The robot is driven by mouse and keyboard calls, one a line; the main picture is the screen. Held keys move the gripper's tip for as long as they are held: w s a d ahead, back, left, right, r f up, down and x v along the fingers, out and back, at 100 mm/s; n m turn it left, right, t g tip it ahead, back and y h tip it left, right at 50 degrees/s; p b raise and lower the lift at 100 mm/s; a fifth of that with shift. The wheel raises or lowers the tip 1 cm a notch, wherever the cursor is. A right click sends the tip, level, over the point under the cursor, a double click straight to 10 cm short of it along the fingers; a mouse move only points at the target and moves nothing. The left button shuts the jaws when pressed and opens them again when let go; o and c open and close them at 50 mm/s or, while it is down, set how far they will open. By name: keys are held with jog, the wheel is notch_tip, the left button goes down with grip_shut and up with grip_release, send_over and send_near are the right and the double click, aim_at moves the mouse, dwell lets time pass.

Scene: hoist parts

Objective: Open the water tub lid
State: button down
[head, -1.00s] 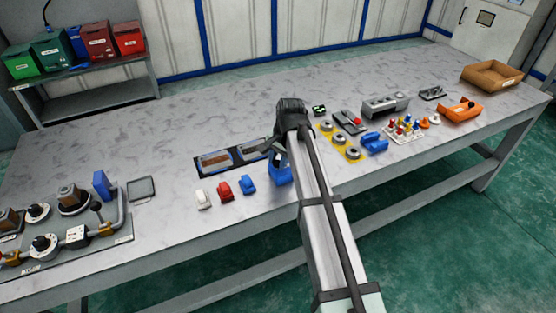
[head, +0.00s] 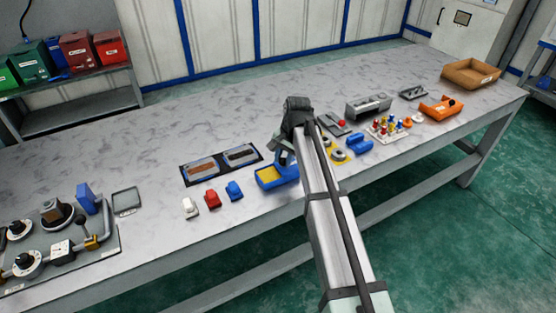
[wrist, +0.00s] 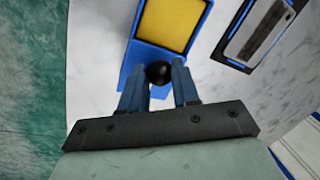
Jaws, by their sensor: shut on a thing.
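The blue water tub (head: 263,184) stands near the table's front edge, left of my arm in the head view. Its yellow inside shows from above, and a blue part, likely the lid, stands up at its right side under my gripper (head: 287,158). In the wrist view the tub (wrist: 128,52) lies just beyond my fingers, with its yellow inside uncovered. My gripper (wrist: 158,80) is shut on a black round knob (wrist: 158,72) at the tub's near end. The lid's exact angle is hard to tell.
A dark-framed board with two panels (head: 220,165) lies behind the tub. White, red and blue small blocks (head: 212,200) stand to its left. Yellow pads with rings (head: 340,153) and blue parts (head: 360,143) lie right of my arm.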

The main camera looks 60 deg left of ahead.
aim_at(291, 170)
jog(key=c, duration=0.8)
grip_release()
jog(key=shift+r, duration=0.1)
jog(key=r, duration=0.4)
jog(key=w+d+r, duration=0.1)
jog(key=r, duration=0.4)
jog(key=d+r, duration=0.1)
jog(key=r, duration=0.3)
jog(key=shift+w+d+r, duration=0.1)
jog(key=shift+w+r, duration=0.1)
